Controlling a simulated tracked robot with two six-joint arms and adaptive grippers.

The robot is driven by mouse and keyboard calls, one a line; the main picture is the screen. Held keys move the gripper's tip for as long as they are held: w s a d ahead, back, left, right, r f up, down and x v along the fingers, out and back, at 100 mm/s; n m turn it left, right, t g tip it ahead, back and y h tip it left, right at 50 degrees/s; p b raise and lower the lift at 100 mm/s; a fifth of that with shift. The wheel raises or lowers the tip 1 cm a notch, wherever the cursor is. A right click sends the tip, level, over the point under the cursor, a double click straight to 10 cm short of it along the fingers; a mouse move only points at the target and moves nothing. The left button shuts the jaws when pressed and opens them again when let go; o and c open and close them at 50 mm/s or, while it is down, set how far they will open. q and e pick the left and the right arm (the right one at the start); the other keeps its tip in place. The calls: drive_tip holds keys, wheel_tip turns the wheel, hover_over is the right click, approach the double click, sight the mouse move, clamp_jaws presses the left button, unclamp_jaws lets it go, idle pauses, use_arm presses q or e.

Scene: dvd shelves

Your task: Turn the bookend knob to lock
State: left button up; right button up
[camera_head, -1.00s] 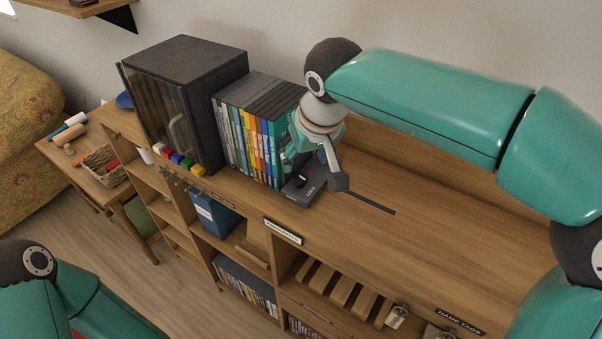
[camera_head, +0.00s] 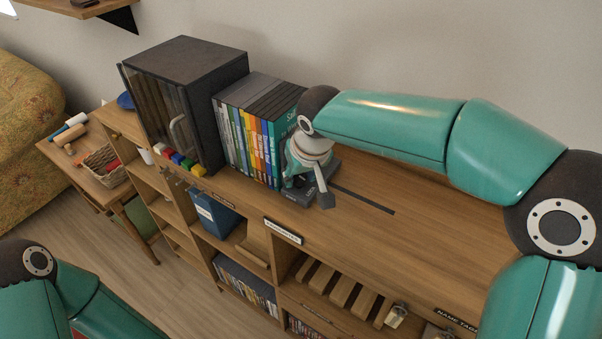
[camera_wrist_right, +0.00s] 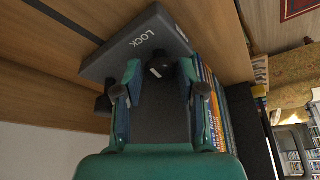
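The dark grey bookend (camera_head: 295,199) stands on the shelf top at the right end of a row of DVD cases (camera_head: 254,142). In the right wrist view its base (camera_wrist_right: 110,65) bears the word LOCK, and a small black knob (camera_wrist_right: 159,66) stands up from it. My right gripper (camera_wrist_right: 160,78) is open, with one finger on each side of the knob and gaps visible between them. In the head view my right gripper (camera_head: 306,190) is low over the bookend and hides the knob. My left gripper is out of view; only part of the left arm shows.
A black cabinet (camera_head: 205,65) with a glass door stands left of the DVDs, with small coloured blocks (camera_head: 182,161) before it. A dark slot (camera_head: 362,200) runs along the shelf top to the right of the bookend. The shelf top (camera_head: 430,235) further right is clear.

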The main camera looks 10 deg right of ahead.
clamp_jaws()
drive_tip(key=shift+d+r+n+y+p, duration=0.1)
drive_tip(key=shift+n+y+p, duration=0.35)
drive_tip(key=shift+n, duration=0.95)
drive_tip(key=o, duration=0.5)
unclamp_jaws()
drive_tip(key=shift+o, duration=0.2)
drive_tip(key=v, duration=1.1)
drive_tip(key=shift+d+r, duration=0.2)
drive_tip(key=shift+r, duration=0.15)
